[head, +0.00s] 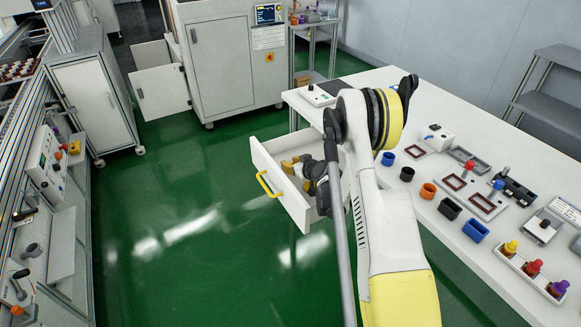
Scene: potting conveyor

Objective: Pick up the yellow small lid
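No yellow small lid can be made out for certain. Yellow pieces (290,166) lie in the open white drawer (281,190), partly hidden by my arm; their exact shape is too small to tell. A small yellow bottle-like piece (510,247) stands in a white rack at the right of the bench, and a yellow part (74,147) sits on the left control panel. My dark gripper (316,187) is over or in the drawer, close to the yellow pieces. Its fingers are not clear, and I cannot tell whether it holds anything.
The white bench (465,250) holds several cups, trays and red-brown frames. The drawer, with its yellow handle (266,186), juts from the bench over the green floor (190,250). Cabinets (222,65) stand behind, and a conveyor runs along the left. The middle floor is clear.

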